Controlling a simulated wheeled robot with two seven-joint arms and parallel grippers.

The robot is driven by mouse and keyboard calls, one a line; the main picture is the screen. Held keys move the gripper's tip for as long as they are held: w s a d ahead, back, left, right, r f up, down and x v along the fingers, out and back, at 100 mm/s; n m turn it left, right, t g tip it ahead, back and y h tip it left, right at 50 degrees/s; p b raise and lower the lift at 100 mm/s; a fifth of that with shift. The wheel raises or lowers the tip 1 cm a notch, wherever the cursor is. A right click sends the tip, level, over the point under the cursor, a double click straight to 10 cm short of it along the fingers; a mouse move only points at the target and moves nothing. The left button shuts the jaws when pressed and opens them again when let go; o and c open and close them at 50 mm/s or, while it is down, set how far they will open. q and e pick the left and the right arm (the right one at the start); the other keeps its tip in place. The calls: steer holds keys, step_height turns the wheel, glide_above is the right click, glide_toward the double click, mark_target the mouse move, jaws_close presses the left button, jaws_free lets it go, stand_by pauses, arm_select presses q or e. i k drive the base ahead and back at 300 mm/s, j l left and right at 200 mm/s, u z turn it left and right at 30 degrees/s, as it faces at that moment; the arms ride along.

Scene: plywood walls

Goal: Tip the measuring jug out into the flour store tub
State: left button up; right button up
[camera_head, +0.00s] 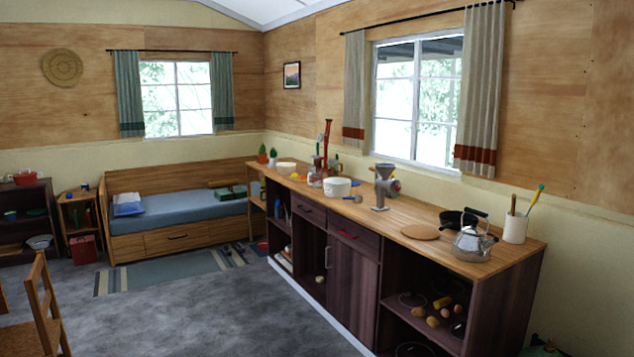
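Neither of my grippers shows in the head view. I cannot pick out the measuring jug with certainty. A small clear vessel with a red part (315,178) stands toward the far half of the wooden counter (420,215), but it is too small to identify. A white round tub (337,188) stands just right of it; I cannot tell whether this is the flour store tub or what is inside. A cream bowl-like container (286,169) stands farther back on the counter.
A grey hand mill (383,187) stands mid-counter. A round board (420,232), kettle (472,243), dark pan (455,219) and white utensil pot (515,229) occupy the near end. The grey floor (220,305) before the counter is clear; a chair (45,315) stands at left.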

mark_target(337, 188)
steer(key=i+u, duration=0.4)
steer(key=i, duration=5)
steer(key=i+j+z, duration=0.15)
steer(key=i, duration=0.8)
steer(key=i+j+z, duration=0.15)
steer(key=i, duration=0.35)
steer(key=i+j, duration=0.15)
steer(key=i, duration=0.3)
steer(key=i+j+z, duration=0.15)
steer(key=i, duration=0.3)
steer(key=i+j, duration=0.25)
steer(key=i, duration=0.25)
steer(key=l+z, duration=0.05)
